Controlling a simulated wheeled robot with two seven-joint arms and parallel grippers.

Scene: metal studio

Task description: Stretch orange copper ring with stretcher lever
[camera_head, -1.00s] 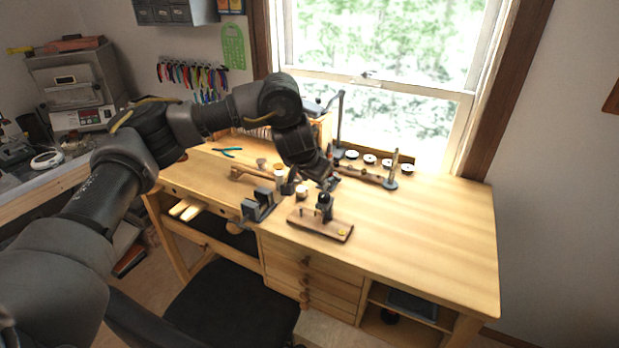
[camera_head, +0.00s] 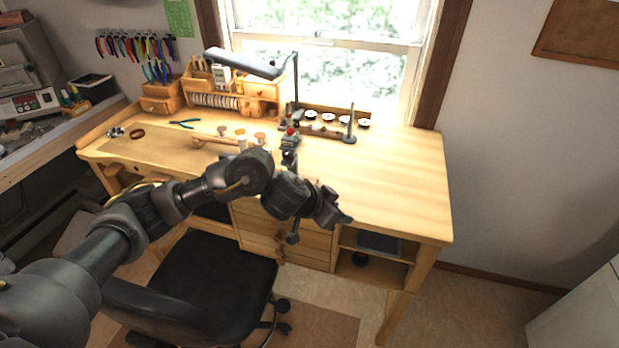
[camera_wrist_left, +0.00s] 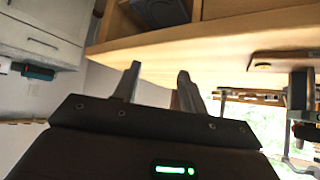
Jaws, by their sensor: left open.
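My left gripper (camera_head: 318,222) is in front of the bench's front edge, low by the drawers. In the left wrist view its two fingers (camera_wrist_left: 155,75) are apart with nothing between them. The wrist view is upside down and shows a wooden base (camera_wrist_left: 285,58) carrying a small yellow-orange piece (camera_wrist_left: 262,64) and a dark upright (camera_wrist_left: 300,92); I cannot tell if the piece is the copper ring. In the head view my arm hides most of that base. My right gripper is not in view.
The wooden bench (camera_head: 400,185) is clear on its right side. A black chair (camera_head: 205,285) stands in front of it. A lamp (camera_head: 245,64), blue pliers (camera_head: 185,123) and a brown ring-shaped thing (camera_head: 137,134) are at the back and left.

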